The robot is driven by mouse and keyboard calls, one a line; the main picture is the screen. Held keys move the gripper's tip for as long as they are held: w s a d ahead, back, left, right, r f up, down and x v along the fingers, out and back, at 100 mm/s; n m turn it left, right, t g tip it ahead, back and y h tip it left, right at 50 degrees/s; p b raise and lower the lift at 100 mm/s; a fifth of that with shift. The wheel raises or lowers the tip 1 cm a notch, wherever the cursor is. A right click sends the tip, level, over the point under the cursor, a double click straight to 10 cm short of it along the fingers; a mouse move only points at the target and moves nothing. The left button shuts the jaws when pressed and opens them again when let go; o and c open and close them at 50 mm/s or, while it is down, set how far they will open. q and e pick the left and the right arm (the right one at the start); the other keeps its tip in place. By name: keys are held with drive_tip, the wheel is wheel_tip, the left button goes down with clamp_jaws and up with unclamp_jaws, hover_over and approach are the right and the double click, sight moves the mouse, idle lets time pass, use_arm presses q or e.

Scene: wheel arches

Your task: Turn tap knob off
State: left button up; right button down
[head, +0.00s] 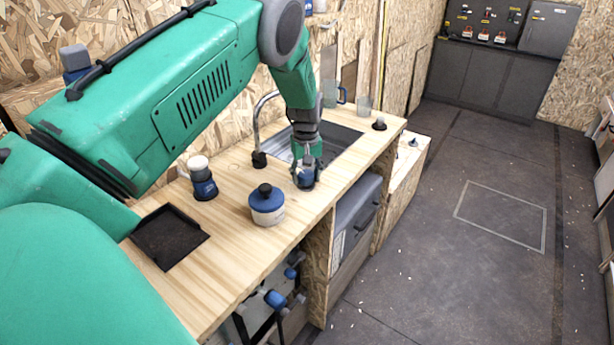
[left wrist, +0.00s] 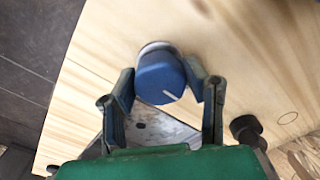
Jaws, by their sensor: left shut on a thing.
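The tap knob (left wrist: 161,76) is a round blue cap with a white line on it, set on the wooden counter. In the left wrist view it sits between the two fingers of my left gripper (left wrist: 166,90), which is shut on it. In the head view my left gripper (head: 305,178) reaches down to the counter in front of the sink, and mostly hides the knob. The tap (head: 260,135) is a curved metal spout on a dark base at the sink's left edge. My right gripper is not in view.
The metal sink (head: 335,143) lies just behind the gripper. A blue-lidded jar (head: 267,205), a blue and white container (head: 202,180) and a black tray (head: 169,236) stand on the counter to the left. Clear cups (head: 364,104) stand at the back. The floor at right is open.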

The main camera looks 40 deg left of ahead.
sight(306, 173)
use_arm(q)
drive_tip(key=shift+w+a+r, duration=0.2)
drive_tip(key=shift+w+r, duration=0.05)
drive_tip(key=shift+w, duration=0.05)
drive_tip(key=o, duration=1)
drive_tip(key=shift+o, duration=0.7)
drive_tip(key=shift+s+f, duration=0.1)
drive_tip(key=shift+f, duration=0.1)
wheel_tip(306, 173, up, 12)
drive_tip(key=shift+f, duration=0.2)
